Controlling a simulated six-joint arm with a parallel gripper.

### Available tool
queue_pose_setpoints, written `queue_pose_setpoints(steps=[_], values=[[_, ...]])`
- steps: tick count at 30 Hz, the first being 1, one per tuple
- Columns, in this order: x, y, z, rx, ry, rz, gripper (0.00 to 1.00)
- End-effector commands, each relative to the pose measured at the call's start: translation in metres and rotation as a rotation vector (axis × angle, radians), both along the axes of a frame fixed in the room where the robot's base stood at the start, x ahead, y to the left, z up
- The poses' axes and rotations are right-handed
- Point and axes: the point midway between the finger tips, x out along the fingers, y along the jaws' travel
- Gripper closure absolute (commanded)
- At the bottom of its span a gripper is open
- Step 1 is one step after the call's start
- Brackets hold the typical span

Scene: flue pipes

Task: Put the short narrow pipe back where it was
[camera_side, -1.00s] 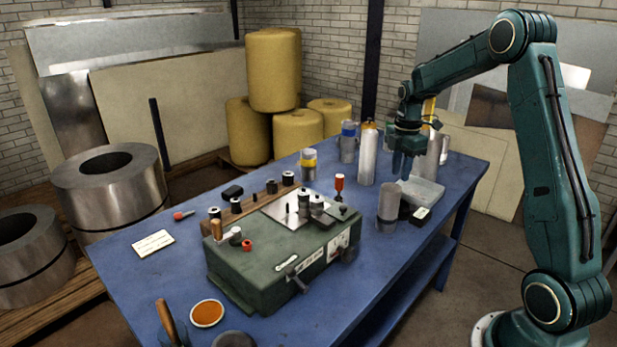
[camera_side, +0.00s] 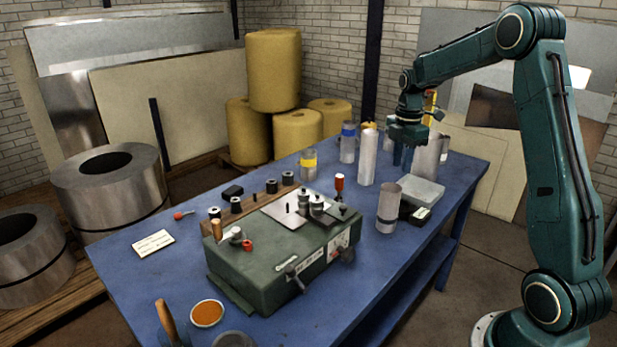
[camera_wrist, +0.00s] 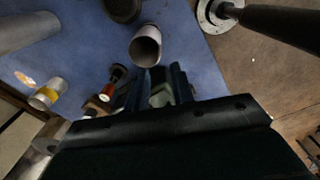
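Several grey pipes stand upright on the blue bench (camera_side: 130,290). A short one with a dark band (camera_side: 388,208) stands right of the green machine. One with a yellow band (camera_side: 308,164) and one with a blue band (camera_side: 348,143) stand behind. I cannot tell for certain which is the short narrow pipe. My gripper (camera_side: 402,160) points down above the far right of the bench, beside a wide pipe (camera_side: 427,158), with no pipe visibly held. In the wrist view its blue fingers (camera_wrist: 166,86) are apart; an open-ended pipe (camera_wrist: 146,46) and the yellow-banded pipe (camera_wrist: 45,95) show beyond.
A tall pale cylinder (camera_side: 367,157) stands left of my gripper. A flat grey box (camera_side: 422,192) lies below it to the right. The green machine (camera_side: 275,255) and a red-topped tool (camera_side: 339,184) are nearer.

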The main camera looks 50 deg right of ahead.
Motion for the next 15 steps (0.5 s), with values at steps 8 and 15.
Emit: queue_pose_setpoints(steps=[8,15], values=[[-0.006,0.037,0.032,-0.023,-0.046,-0.105,0.76],[-0.027,0.093,0.072,-0.036,-0.123,-0.284,0.76]])
